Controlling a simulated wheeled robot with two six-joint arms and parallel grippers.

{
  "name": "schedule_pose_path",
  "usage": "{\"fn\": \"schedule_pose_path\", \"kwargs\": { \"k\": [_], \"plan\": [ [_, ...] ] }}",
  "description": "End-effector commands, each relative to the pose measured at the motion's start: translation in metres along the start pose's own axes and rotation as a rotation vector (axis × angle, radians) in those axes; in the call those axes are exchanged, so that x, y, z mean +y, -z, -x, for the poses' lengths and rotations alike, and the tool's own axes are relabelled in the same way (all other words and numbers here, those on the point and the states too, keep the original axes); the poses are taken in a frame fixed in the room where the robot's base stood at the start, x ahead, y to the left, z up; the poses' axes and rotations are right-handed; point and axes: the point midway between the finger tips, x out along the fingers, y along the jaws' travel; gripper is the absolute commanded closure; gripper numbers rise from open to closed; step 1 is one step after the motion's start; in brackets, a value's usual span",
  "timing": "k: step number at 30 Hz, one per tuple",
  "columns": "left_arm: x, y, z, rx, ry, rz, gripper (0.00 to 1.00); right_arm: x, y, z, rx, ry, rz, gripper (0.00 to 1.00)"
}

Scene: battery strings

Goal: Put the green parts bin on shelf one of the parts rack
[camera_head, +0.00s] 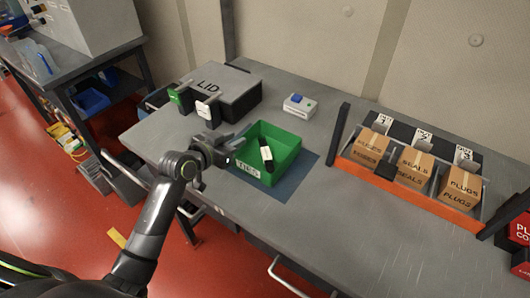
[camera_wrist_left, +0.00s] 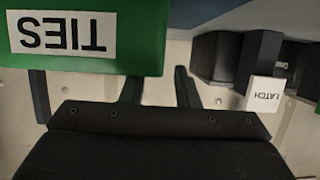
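The green parts bin (camera_head: 283,139) stands upright on a dark blue mat on the grey bench. A dark item with a white label (camera_head: 266,155) lies inside it. Its front label reads TIES, upside down in the left wrist view (camera_wrist_left: 62,35). My left gripper (camera_head: 228,157) is beside the bin's left end. In the left wrist view its two fingers (camera_wrist_left: 158,90) stand apart with nothing visible gripped between them. I cannot tell whether a finger touches the bin. My right gripper is not in view. No rack marked as shelf one is readable.
An orange-fronted rack (camera_head: 408,189) with several cardboard boxes stands at the right of the bench. A grey case marked LID (camera_head: 225,88), with a white LATCH tag (camera_wrist_left: 264,94), sits behind the gripper. A small white-and-blue device (camera_head: 299,106) stands behind the bin.

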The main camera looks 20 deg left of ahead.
Motion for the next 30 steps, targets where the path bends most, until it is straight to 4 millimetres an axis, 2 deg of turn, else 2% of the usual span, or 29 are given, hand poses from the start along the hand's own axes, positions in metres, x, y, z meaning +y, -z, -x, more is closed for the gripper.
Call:
{"fn": "schedule_pose_path", "kwargs": {
  "k": [6,16,21,23,30],
  "plan": [
    [0.001,0.0,-0.024,0.001,0.0,0.001,0.72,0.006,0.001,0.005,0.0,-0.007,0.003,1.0],
    [0.001,-0.001,-0.029,0.001,0.0,0.0,0.72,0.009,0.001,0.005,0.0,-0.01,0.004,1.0],
    [0.001,-0.001,-0.028,0.001,0.0,0.0,0.94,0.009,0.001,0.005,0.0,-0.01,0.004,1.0],
    [0.001,-0.001,-0.028,0.001,0.0,0.0,1.0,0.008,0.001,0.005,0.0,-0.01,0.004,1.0],
    [0.001,0.0,-0.028,0.003,0.0,0.0,1.0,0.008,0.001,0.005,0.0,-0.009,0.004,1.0]
  ]
}}
